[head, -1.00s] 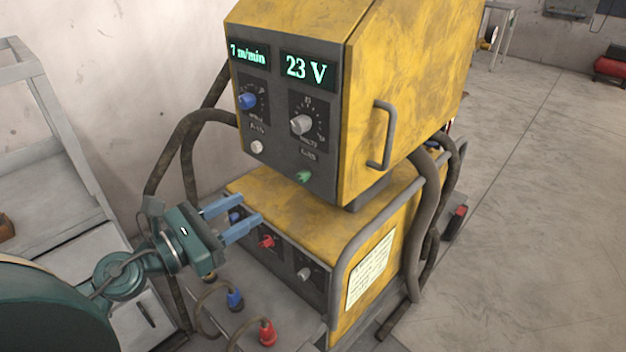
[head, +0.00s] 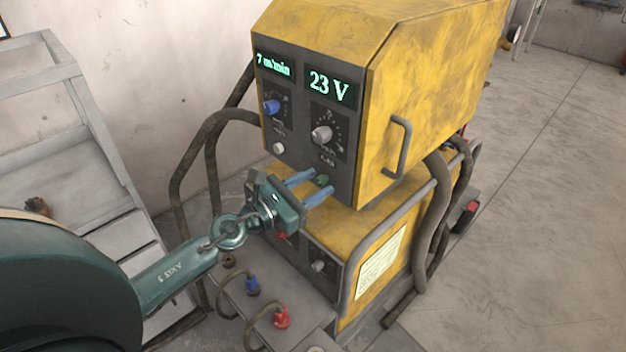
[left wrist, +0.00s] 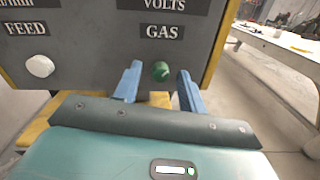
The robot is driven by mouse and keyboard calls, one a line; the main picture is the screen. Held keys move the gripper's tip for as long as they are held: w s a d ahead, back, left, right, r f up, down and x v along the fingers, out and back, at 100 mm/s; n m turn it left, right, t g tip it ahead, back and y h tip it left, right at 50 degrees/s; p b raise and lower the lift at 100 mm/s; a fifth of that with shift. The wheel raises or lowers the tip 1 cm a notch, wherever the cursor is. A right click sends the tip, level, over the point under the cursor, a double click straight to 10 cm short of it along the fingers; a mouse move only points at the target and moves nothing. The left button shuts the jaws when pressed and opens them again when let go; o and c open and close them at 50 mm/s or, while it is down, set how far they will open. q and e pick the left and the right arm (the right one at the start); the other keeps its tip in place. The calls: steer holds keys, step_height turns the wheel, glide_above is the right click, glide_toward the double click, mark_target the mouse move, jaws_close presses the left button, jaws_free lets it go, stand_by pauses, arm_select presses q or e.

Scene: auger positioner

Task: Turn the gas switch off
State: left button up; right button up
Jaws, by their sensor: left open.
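The green gas switch (head: 321,180) is a small knob low on the dark front panel of the yellow upper unit (head: 430,70). In the left wrist view the green switch (left wrist: 161,71) sits under the label GAS, between the two blue fingers. My left gripper (head: 317,184) is open, with a finger on either side of the switch; a gap shows on both sides and I see no contact. Its fingertips (left wrist: 160,82) are close to the panel. The switch's pointer direction is too small to tell. My right gripper is not in view.
A white button (left wrist: 40,66) labelled FEED is left of the switch. A blue knob (head: 271,107) and a grey knob (head: 321,134) sit above, under lit displays. The yellow lower unit (head: 400,225) is below the gripper. Blue (head: 252,284) and red (head: 282,318) cable plugs stand in front.

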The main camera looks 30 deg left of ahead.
arm_select(q)
steer(key=shift+w, duration=0.1)
steer(key=shift+c, duration=0.2)
jaws_close()
